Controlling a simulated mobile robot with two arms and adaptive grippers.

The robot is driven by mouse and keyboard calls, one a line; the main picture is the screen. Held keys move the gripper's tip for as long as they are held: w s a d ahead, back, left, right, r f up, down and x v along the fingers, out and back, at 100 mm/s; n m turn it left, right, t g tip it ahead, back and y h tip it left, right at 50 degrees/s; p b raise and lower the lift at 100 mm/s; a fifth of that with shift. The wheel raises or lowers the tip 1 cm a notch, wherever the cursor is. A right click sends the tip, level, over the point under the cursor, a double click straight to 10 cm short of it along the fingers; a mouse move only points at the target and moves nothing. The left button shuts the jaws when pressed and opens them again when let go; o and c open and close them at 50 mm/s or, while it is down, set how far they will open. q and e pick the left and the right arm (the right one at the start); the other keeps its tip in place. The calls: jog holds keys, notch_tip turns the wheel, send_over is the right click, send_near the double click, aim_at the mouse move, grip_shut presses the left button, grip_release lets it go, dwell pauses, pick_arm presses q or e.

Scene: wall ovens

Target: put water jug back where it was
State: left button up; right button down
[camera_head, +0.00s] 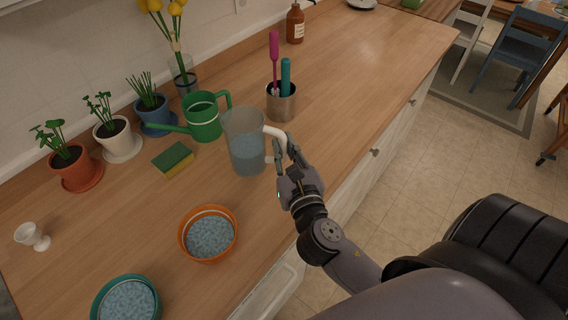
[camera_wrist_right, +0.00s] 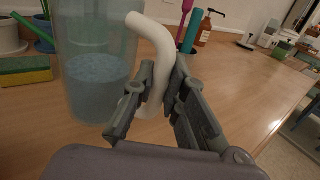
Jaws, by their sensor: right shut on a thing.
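The water jug (camera_head: 247,151) is a clear container with a white handle, partly filled with bluish water. It stands upright at the counter, between the green watering can and the counter's front edge; I cannot tell whether its base touches the wood. My right gripper (camera_head: 287,147) is shut on the jug's white handle. In the right wrist view the handle (camera_wrist_right: 152,62) passes between the fingers of my right gripper (camera_wrist_right: 160,95), and the jug body (camera_wrist_right: 97,75) is to the left. My left gripper is not in view.
A green watering can (camera_head: 205,117), a sponge (camera_head: 173,159) and a metal utensil cup (camera_head: 281,103) stand near the jug. An orange bowl (camera_head: 183,240) and a teal bowl (camera_head: 97,310) are toward the front left. Potted plants line the wall. The counter (camera_head: 350,60) is clear at the far right.

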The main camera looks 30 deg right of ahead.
aim_at(284, 161)
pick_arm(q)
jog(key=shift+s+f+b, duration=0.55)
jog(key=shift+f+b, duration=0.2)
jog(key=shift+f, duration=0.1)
pick_arm(e)
jog(key=shift+f, duration=2.1)
jog(key=shift+f, duration=0.2)
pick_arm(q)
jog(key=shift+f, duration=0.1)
pick_arm(e)
jog(key=c, duration=1.6)
grip_release()
jog(key=shift+r, duration=0.2)
jog(key=b+v, duration=0.1)
jog(key=v, duration=0.2)
jog(key=b+v, duration=0.2)
jog(key=v, duration=0.2)
jog(key=b+v, duration=0.1)
jog(key=v, duration=0.3)
jog(key=shift+f, duration=0.25)
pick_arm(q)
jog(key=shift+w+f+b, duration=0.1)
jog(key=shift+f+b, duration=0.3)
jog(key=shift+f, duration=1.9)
pick_arm(e)
jog(key=shift+s+a+r, duration=0.2)
jog(key=shift+s, duration=0.4)
